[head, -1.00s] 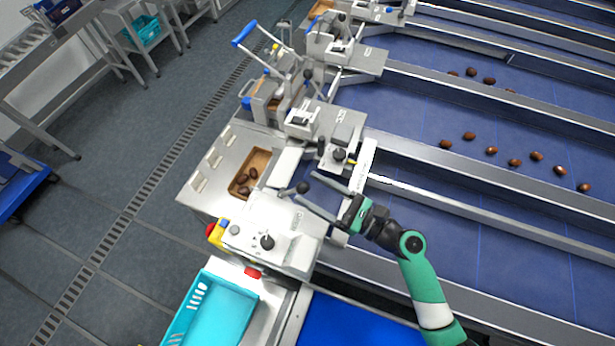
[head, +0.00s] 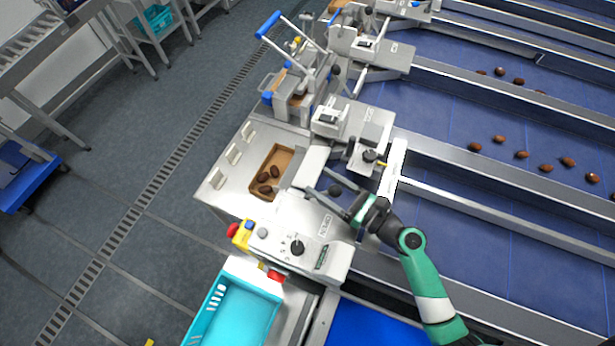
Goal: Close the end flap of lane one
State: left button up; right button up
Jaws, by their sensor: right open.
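The near lane's discharge end has a grey metal housing (head: 300,235) with a dark round dial. A black ball knob (head: 335,190) stands just behind it. I cannot tell for certain whether this knob belongs to the end flap; the flap itself is not clearly distinguishable here. My right gripper (head: 316,180) is open, its two long grey fingers pointing left. In the picture the knob lies between the fingers, inward of their tips; I cannot tell whether they touch it. A long white plate (head: 393,170) stands just beyond the gripper. My left gripper is not in view.
A brown box (head: 283,155) with several dates sits left of the fingers. A turquoise crate (head: 240,312) stands at the front. Further lane-end mechanisms (head: 350,122) rise behind. Dates lie on the blue belt (head: 470,225) at right. The floor at left is open.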

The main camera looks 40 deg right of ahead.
jog(key=shift+w, duration=0.2)
jog(key=shift+s, duration=0.1)
jog(key=shift+c, duration=0.5)
grip_shut()
dwell(0.7)
